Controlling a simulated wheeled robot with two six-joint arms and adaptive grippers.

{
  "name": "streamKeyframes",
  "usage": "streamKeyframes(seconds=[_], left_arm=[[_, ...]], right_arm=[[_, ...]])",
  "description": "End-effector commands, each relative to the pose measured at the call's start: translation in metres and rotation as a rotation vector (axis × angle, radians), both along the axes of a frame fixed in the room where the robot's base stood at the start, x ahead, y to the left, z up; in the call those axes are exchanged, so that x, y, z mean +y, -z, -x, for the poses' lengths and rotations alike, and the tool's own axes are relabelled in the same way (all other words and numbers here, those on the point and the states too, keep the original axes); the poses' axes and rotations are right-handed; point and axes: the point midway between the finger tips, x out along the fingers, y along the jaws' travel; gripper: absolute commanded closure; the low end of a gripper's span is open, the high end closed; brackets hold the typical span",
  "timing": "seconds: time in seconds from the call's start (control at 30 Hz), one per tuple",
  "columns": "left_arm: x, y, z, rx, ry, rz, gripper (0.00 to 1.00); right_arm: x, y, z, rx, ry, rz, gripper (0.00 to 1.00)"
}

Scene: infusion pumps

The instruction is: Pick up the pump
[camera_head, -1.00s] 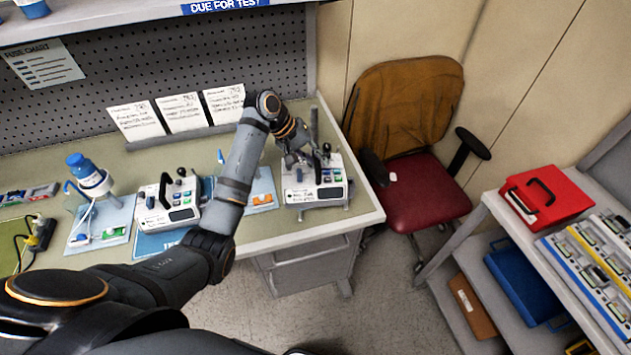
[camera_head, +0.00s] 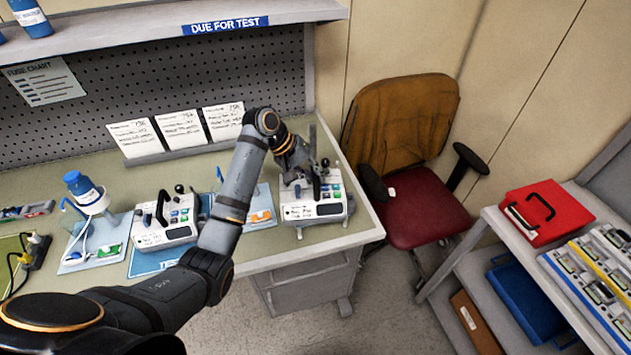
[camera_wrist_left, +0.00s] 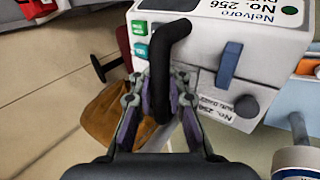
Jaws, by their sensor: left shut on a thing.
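A white pump (camera_head: 318,209) with a black handle and coloured keys is at the right end of the bench. My left gripper (camera_head: 298,178) reaches down to it from above. In the left wrist view, the gripper (camera_wrist_left: 162,105) is shut on the pump's black handle (camera_wrist_left: 172,45). The pump's casing (camera_wrist_left: 215,40) there reads "Nelvoro No. 256". I cannot tell whether its base is clear of the bench. A second similar pump (camera_head: 165,228) stands to the left on a blue mat. My right gripper is not in view.
The bench (camera_head: 270,245) also holds a blue-capped bottle (camera_head: 82,188) and trays. Card holders stand at the back, under a shelf (camera_head: 120,30). A chair (camera_head: 415,190) is close to the bench's right end. A cart with a red case (camera_head: 545,215) stands farther right.

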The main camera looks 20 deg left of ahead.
Motion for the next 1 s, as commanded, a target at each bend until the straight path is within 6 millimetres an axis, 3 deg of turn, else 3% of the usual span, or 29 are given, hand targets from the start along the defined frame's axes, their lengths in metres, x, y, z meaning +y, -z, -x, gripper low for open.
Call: streamKeyframes(seconds=[0.17,0.33,0.43,0.5,0.63,0.8,1.0], left_arm=[[-0.013,-0.015,0.016,-0.009,0.004,0.004,1.00],[-0.036,-0.034,0.049,-0.011,0.004,0.006,1.00],[-0.050,-0.051,0.070,-0.009,0.002,0.008,1.00],[-0.056,-0.067,0.081,-0.001,0.002,0.006,1.00],[-0.065,-0.074,0.095,0.000,0.000,0.006,1.00],[-0.074,-0.077,0.107,-0.002,0.000,0.005,1.00],[-0.076,-0.077,0.111,-0.005,0.001,0.003,1.00]], right_arm=[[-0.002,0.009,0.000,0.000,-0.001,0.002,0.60],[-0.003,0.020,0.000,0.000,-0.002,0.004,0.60],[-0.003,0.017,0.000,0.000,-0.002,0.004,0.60],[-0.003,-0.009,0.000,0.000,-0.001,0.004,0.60],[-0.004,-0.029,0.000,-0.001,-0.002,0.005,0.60],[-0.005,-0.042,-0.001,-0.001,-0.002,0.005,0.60],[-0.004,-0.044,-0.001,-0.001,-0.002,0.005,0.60]])
